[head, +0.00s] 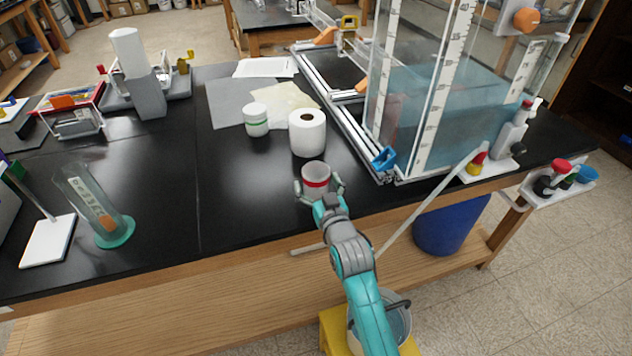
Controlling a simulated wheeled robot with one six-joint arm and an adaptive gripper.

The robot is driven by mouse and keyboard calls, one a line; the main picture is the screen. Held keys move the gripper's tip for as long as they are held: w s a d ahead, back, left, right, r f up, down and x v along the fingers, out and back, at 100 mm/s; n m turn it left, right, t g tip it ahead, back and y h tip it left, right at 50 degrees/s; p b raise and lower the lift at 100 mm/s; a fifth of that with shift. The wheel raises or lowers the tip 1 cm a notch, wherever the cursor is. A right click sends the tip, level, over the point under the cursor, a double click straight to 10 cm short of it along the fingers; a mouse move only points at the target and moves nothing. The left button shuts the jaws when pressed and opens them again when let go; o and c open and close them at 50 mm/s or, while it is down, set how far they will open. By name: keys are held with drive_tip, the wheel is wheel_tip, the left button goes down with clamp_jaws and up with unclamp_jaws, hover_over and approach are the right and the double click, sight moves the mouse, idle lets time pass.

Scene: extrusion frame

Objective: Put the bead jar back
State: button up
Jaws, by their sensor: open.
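A whitish open-topped jar with a red band (316,174) stands upright near the front edge of the black bench (150,190). It may be the bead jar; its contents cannot be made out. My gripper (319,189) is open, with one finger on each side of this jar. I cannot tell whether the fingers touch it. A second white jar with a green band (256,120) stands farther back to the left, apart from my gripper.
A white paper roll (307,134) stands just behind the red-banded jar. A clear water tank (440,110) on a metal frame (335,95) fills the right side. A tilted clear cylinder (88,200) stands at the left. The bench's middle left is clear.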

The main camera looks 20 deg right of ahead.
drive_tip(key=s, duration=1.1)
drive_tip(key=shift+s, duration=0.2)
drive_tip(key=s+f+g, duration=0.1)
drive_tip(key=s+f, duration=0.2)
drive_tip(key=s, duration=0.7)
drive_tip(key=s+f+g, duration=0.1)
drive_tip(key=s+f, duration=0.2)
drive_tip(key=s, duration=0.8)
drive_tip(key=s+f, duration=0.3)
drive_tip(key=s, duration=0.7)
drive_tip(key=s+r+g, duration=0.1)
drive_tip(key=s+r, duration=0.2)
drive_tip(key=s, duration=0.7)
drive_tip(key=shift+s, duration=0.35)
